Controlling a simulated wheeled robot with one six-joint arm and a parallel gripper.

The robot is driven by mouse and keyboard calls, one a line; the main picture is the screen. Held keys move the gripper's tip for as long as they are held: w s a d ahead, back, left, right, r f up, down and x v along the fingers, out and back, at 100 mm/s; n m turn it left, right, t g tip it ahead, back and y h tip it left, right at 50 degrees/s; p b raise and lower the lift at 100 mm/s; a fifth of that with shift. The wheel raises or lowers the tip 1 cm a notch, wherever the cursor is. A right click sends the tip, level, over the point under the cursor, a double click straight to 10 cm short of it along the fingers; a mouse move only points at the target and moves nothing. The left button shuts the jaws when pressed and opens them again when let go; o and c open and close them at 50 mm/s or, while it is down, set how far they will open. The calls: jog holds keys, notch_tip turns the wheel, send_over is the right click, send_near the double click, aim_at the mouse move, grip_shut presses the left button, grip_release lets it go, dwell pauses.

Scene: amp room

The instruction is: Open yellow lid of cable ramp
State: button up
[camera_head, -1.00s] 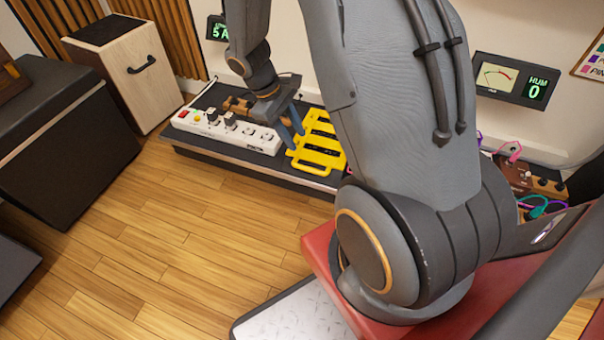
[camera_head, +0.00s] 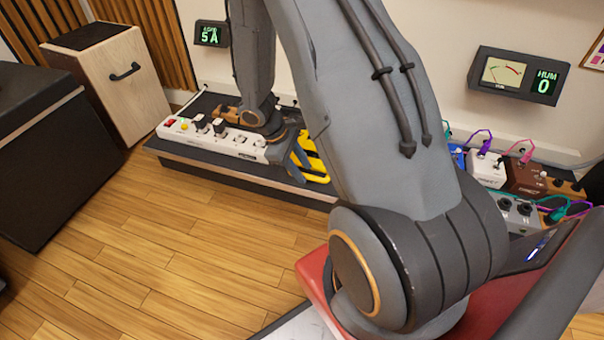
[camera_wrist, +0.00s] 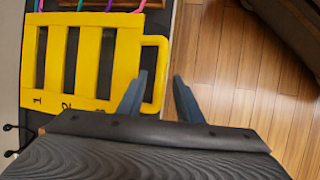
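The yellow lid (camera_wrist: 93,60) of the cable ramp is a slotted panel with numbers along one edge and a loop handle (camera_wrist: 160,62) on its right side in the wrist view. In the head view the lid (camera_head: 318,163) is partly hidden behind my arm. It looks flat on the dark platform. My gripper (camera_wrist: 159,78) is open, with one blue-grey finger inside the handle loop and the other outside it in the wrist view. I cannot tell how far the fingers are above the handle. In the head view my gripper (camera_head: 296,160) is at the lid's left part.
A white power strip (camera_head: 210,138) with plugs lies on the dark platform (camera_head: 215,163) left of the lid. Pedals with coloured cables (camera_head: 487,168) are at the right. A wooden box (camera_head: 115,85) and black cabinet (camera_head: 60,150) stand left. The wooden floor in front is clear.

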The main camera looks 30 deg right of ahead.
jog(key=shift+s+d+f, duration=0.1)
jog(key=shift+d+f, duration=0.05)
jog(key=shift+f, duration=0.3)
grip_shut()
jog(key=shift+r, duration=0.1)
